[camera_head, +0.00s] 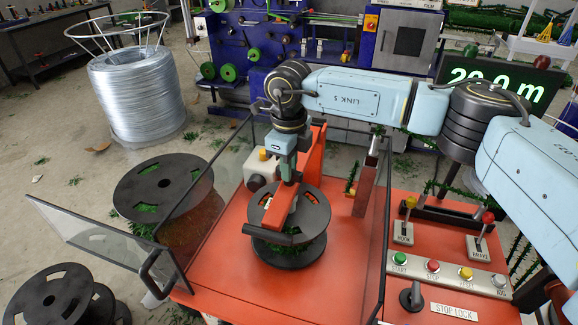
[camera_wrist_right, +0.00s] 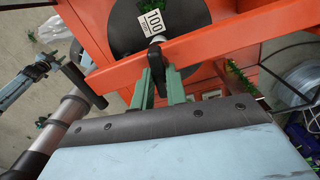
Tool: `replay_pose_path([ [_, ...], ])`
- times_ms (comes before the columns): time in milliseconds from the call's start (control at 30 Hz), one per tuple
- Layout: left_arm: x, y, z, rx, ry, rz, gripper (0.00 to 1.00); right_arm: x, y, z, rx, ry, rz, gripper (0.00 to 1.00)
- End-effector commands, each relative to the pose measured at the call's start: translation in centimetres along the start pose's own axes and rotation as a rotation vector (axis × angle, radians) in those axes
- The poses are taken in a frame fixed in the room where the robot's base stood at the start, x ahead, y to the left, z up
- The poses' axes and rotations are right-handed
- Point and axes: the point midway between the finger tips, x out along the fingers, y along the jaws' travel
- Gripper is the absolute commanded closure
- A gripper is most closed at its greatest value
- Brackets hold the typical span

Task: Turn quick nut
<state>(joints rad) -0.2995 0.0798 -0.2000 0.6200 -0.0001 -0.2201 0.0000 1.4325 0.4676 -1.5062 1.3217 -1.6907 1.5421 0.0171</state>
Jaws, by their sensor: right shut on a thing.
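The black spool (camera_head: 312,217) with green wire sits on the orange machine bed, under an orange arm (camera_head: 281,208). My right gripper (camera_head: 287,178) is above the orange arm, over the middle of the spool. In the right wrist view, its green fingers (camera_wrist_right: 158,72) are shut on a small dark part, the quick nut (camera_wrist_right: 157,58), in front of the orange bar (camera_wrist_right: 215,38). In the head view the gripper hides the nut. The spool face also shows in the wrist view (camera_wrist_right: 124,38), with a "100" label.
Clear guard panels (camera_head: 105,240) flank the orange bed (camera_head: 335,290). A wire coil (camera_head: 135,95) stands at the back left. A control panel with buttons and levers (camera_head: 450,270) is at right.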

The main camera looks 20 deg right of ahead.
Motion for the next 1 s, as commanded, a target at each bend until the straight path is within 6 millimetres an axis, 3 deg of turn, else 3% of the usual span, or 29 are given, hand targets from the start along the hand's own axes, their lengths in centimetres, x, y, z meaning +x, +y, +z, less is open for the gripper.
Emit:
replay_pose_path([
  [200,0.0,0.0,0.0,0.0,0.0,0.0,0.64,-0.1,-0.1,0.0,0.002,0.0,-0.002,1.0],
  [233,0.0,0.0,0.0,0.0,0.0,0.0,0.64,-0.1,-0.1,0.0,0.002,0.0,-0.002,0.82],
  [367,0.0,0.0,0.0,0.0,0.0,0.0,0.64,-0.1,-0.1,0.0,0.002,0.0,-0.001,0.65],
  [733,0.0,0.0,0.1,0.0,-0.001,0.0,0.64,-0.5,0.0,0.0,0.002,-0.001,-0.001,0.64],
  [867,0.2,0.0,0.1,0.0,-0.001,0.0,0.64,-2.3,-0.1,0.1,0.002,-0.003,-0.002,0.64],
  [1000,0.4,0.0,0.1,0.0,-0.001,0.0,0.64,-5.4,-0.1,0.1,0.002,-0.005,-0.003,0.64],
])
